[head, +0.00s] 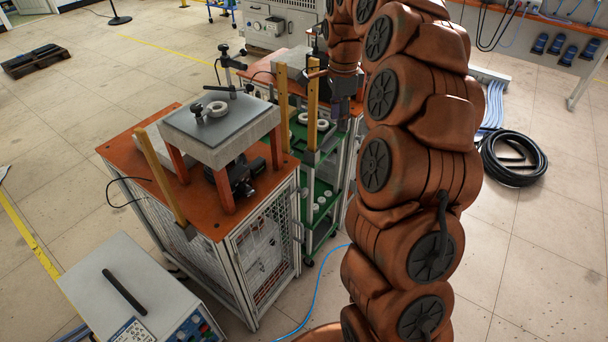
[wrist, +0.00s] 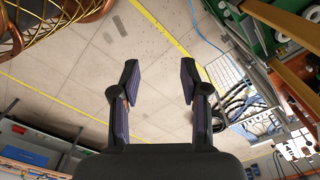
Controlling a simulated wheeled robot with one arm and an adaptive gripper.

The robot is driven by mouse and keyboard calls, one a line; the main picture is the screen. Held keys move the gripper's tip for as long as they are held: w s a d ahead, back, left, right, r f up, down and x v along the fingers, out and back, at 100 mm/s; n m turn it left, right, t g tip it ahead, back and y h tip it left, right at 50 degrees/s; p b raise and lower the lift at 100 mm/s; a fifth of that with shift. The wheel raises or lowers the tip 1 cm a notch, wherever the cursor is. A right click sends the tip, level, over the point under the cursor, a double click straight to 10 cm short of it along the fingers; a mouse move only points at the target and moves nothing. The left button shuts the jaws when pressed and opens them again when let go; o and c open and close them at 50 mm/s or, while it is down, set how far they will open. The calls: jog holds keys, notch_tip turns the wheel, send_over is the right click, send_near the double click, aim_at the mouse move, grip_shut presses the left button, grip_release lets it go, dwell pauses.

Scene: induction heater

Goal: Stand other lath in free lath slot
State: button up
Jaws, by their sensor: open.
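Tan wooden laths show in the head view. One lath (head: 160,178) slants at the front left of the orange-topped table (head: 115,150), its lower end at a dark holder. Another lath (head: 283,105) stands upright at the table's far right corner. A third lath (head: 313,110) stands upright just right of it, with a dark holder near its foot. Which slot is free I cannot tell. My gripper (wrist: 159,68) is open and empty in the wrist view, with only floor between its fingers. In the head view my arm's end is just right of the third lath, partly hidden.
A grey block on orange legs (head: 220,125) stands on the table. A green shelf rack (head: 322,190) with white rings stands between the tables. A grey machine (head: 130,290) is at the lower left. A black cable coil (head: 513,158) lies on the floor at right.

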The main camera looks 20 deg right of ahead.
jog(key=w+a+f+n, duration=0.1)
jog(key=a+f+n, duration=0.3)
jog(key=f, duration=0.5)
jog(key=w+a+f+n, duration=0.1)
jog(key=a+f+n, duration=0.3)
jog(key=f, duration=0.5)
jog(key=n+b, duration=0.1)
jog(key=n, duration=0.1)
jog(key=shift+w+a+n, duration=0.15)
jog(key=shift+a+n, duration=0.25)
jog(key=s+a+r+n, duration=0.3)
jog(key=s+a+r, duration=0.15)
jog(key=s, duration=0.25)
jog(key=s+a+r+n, duration=0.2)
jog(key=s+a+r, duration=0.1)
jog(key=s+r, duration=0.35)
jog(key=s+a+r+n+g, duration=0.1)
jog(key=s+n, duration=0.1)
jog(key=s, duration=1)
jog(key=s+a+n, duration=0.1)
jog(key=s+n, duration=0.1)
jog(key=s, duration=1.1)
jog(key=shift+a+r+n+g, duration=0.3)
jog(key=shift+a+r+g, duration=0.05)
jog(key=shift+g, duration=0.05)
